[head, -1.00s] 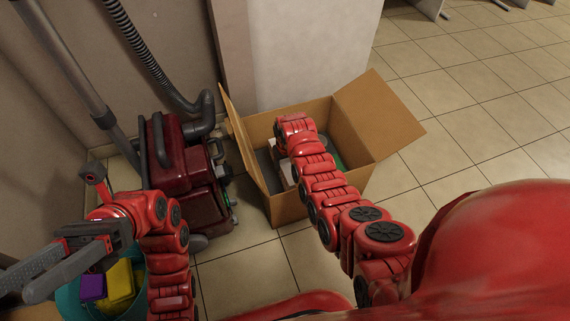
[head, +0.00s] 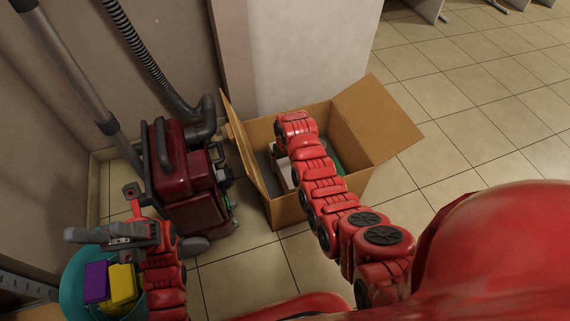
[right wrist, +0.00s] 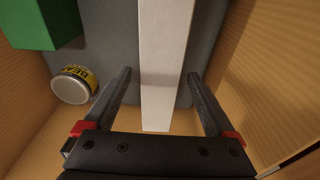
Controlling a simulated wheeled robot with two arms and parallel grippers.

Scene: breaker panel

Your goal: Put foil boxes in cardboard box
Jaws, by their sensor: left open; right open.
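The cardboard box (head: 290,212) stands open on the floor, flaps spread. My right arm reaches down into it, and its gripper is hidden in the head view. In the right wrist view my right gripper (right wrist: 160,88) is open inside the box. A long white box (right wrist: 166,50), which looks like a foil box, lies between its fingers with a gap on both sides. Part of a white thing also shows beside my arm in the head view (head: 284,174). My left gripper (head: 72,236) is open and empty above a teal bucket.
A green block (right wrist: 45,22) and a can with a yellow label (right wrist: 75,84) are also in the cardboard box. The teal bucket (head: 75,270) holds purple and yellow things. A dark red vacuum machine (head: 180,165) stands left of the box. The tiled floor at right is clear.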

